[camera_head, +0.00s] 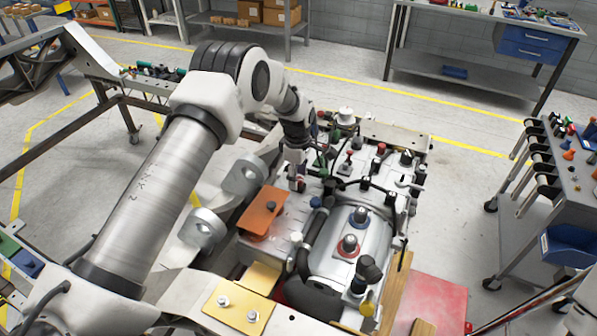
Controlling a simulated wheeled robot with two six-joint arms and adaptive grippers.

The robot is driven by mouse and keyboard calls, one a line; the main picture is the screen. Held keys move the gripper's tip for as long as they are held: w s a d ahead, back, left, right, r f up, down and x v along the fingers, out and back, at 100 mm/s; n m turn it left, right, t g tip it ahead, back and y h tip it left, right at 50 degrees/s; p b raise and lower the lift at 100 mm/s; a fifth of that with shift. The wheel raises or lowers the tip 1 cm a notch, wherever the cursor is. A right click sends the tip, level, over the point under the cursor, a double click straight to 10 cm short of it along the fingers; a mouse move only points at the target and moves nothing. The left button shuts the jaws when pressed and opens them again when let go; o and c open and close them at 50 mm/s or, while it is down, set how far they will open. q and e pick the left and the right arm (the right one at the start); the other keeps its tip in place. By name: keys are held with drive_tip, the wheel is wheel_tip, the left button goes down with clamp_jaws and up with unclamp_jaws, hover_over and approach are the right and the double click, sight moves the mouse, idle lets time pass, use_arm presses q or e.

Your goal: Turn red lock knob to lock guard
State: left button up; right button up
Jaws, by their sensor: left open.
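My left arm comes in from the left, and my left gripper (297,172) points down over the back left part of the chassis fixture (290,222). It is open, but its fingertips are small and partly blend with the parts around them. A small red part shows close by its fingertips; I cannot tell whether they touch. I cannot tell which is the lock knob. An orange plate (262,212), possibly the guard, lies left of the gripper. My right gripper is not in view.
A silver cylindrical housing (345,243) with dark hoses and several black knobs crowds the fixture's right side. A grey tool cart (567,165) stands at right, and a workbench (470,85) at the back. The floor between is clear.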

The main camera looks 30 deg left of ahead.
use_arm(q)
drive_tip(key=shift+w+f, duration=0.55)
drive_tip(key=shift+f, duration=0.2)
drive_tip(key=shift+s+r, duration=0.25)
drive_tip(key=shift+s, duration=0.05)
drive_tip(key=shift+c, duration=1)
drive_tip(key=shift+s+r, duration=0.1)
drive_tip(key=shift+s, duration=0.05)
drive_tip(key=c, duration=0.6)
clamp_jaws()
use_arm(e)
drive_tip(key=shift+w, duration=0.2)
